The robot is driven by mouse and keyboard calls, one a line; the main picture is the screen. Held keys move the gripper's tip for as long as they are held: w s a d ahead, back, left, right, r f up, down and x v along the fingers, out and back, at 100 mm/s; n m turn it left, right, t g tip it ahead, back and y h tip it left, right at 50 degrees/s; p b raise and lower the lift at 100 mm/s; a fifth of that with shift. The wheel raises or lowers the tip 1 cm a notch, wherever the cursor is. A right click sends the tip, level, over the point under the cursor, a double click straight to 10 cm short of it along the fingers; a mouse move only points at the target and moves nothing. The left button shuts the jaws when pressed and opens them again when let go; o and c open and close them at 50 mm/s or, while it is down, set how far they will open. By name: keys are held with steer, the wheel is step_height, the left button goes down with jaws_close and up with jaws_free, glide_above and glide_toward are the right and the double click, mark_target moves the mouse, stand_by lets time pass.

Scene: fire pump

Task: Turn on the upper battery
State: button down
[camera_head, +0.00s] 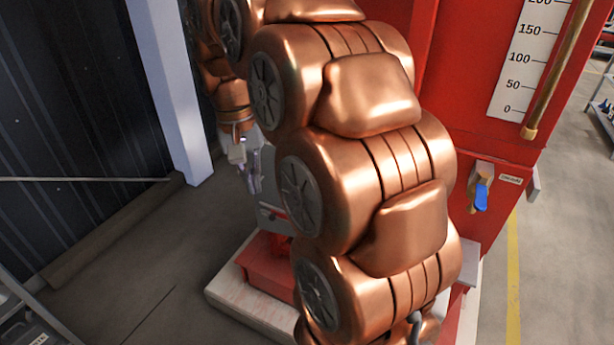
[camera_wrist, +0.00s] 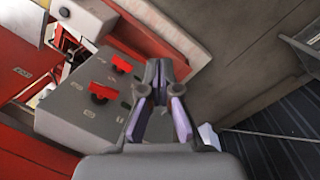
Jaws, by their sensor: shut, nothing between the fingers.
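In the wrist view a grey control box (camera_wrist: 75,112) carries two red switches on its face. One red switch (camera_wrist: 121,63) lies toward the box's top right edge in the picture. The other red switch (camera_wrist: 103,91) lies below and left of it. Small labels beside them are too small to read, so I cannot tell which is the upper battery's. My gripper (camera_wrist: 157,66) is shut and empty, its tips in the picture just right of the switches, with no visible contact. In the head view my gripper (camera_head: 251,178) hangs left of my arm, which hides the switches.
A red cabinet (camera_head: 477,100) with a white level scale (camera_head: 528,55) and a blue-handled valve (camera_head: 481,197) stands at the right in the head view. A pale post (camera_head: 172,90) and dark corrugated wall (camera_head: 70,110) stand at the left. The left floor is mostly clear.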

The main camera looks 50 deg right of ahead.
steer(key=s+a+f+n, duration=0.3)
steer(key=s+a+f, duration=0.2)
steer(key=s, duration=0.5)
steer(key=s+a+f+n, duration=0.4)
steer(key=s+a+f, duration=0.2)
steer(key=s, duration=0.4)
steer(key=shift+a, duration=0.7)
